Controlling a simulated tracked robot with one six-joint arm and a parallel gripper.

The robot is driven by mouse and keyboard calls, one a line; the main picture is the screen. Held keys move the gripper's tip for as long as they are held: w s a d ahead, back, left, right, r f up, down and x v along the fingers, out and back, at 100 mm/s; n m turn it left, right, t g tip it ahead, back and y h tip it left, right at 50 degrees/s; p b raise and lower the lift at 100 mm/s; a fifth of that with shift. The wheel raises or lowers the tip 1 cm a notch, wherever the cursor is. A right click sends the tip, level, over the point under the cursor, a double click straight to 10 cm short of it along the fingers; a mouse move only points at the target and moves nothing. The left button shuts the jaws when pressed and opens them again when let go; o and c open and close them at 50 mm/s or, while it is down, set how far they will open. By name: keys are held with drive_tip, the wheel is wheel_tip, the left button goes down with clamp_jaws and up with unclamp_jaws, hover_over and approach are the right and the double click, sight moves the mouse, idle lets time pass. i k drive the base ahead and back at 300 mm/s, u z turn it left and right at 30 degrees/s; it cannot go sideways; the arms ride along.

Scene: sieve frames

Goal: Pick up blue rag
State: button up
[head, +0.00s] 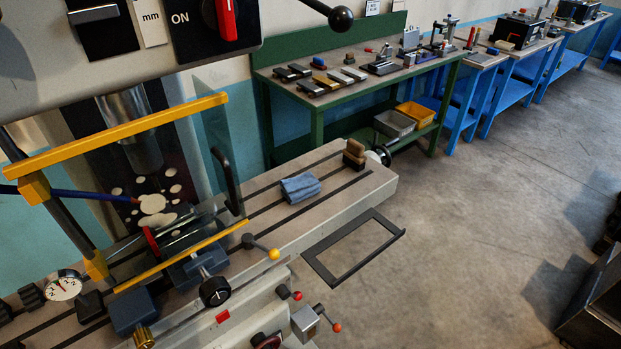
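The blue rag (300,188) lies folded on the grey slotted table (376,190) of a milling machine, near the table's right end. It looks flat and slightly rumpled, with nothing on top of it. My gripper is not in view.
A brown block (354,154) stands right of the rag, and a black upright handle (230,182) stands to its left. A yellow-barred guard (120,136) and a vise (190,262) fill the table's left part. A dark rectangular frame (328,277) shows beside the table's front edge. A green workbench (317,104) stands behind.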

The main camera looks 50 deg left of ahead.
sight(305, 185)
drive_tip(key=z, duration=0.05)
drive_tip(key=i, duration=2.45)
drive_tip(key=u, duration=2.7)
